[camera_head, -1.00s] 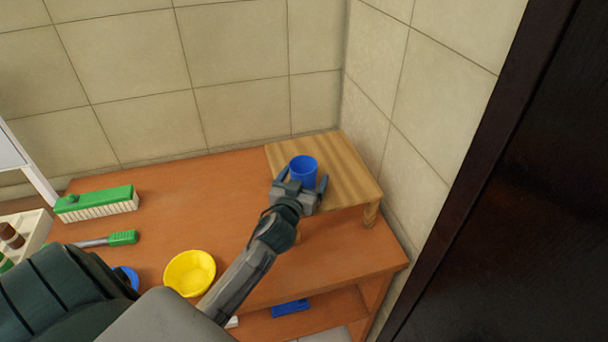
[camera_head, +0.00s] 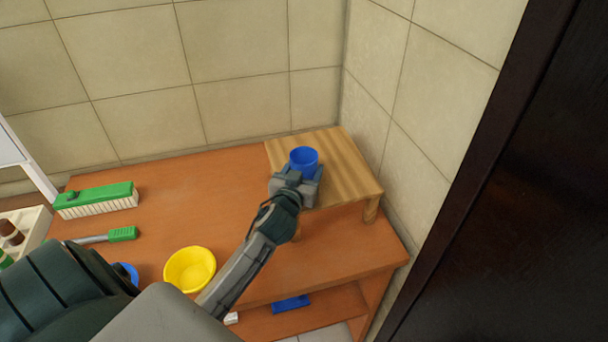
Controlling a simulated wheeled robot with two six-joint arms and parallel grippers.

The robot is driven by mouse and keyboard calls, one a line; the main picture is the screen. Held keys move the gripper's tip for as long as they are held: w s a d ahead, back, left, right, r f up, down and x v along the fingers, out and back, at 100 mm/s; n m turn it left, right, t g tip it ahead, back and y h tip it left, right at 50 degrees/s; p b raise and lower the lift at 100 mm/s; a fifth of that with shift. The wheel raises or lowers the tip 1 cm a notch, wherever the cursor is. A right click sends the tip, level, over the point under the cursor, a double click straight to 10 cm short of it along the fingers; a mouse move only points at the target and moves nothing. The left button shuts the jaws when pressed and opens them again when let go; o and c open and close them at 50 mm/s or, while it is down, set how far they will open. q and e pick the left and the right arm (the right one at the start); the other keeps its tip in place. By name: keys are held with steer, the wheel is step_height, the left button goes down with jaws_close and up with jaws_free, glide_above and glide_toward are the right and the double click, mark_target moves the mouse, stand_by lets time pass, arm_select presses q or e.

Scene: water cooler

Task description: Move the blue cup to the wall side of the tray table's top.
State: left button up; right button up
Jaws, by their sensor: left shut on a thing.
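The blue cup (camera_head: 304,158) is upright at the small wooden tray table (camera_head: 345,168), over the left-middle part of its top. My left gripper (camera_head: 298,176) reaches in from the lower left and is shut on the cup from its near side. The gripper hides the lower part of the cup, so I cannot tell whether its base touches the top. Bare wood shows behind the cup toward the wall and to its right. My right gripper is not in view.
The tray table stands on an orange-brown bench (camera_head: 190,215) in the wall corner. A yellow bowl (camera_head: 190,269), a green brush (camera_head: 96,200) and a green-handled tool (camera_head: 122,234) lie to the left. A blue item (camera_head: 291,304) is on the lower shelf. A dark panel (camera_head: 500,200) stands at right.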

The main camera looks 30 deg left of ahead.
arm_select(q)
steer(key=b+v, duration=0.5)
steer(key=v, duration=1.3)
steer(key=shift+f, duration=0.35)
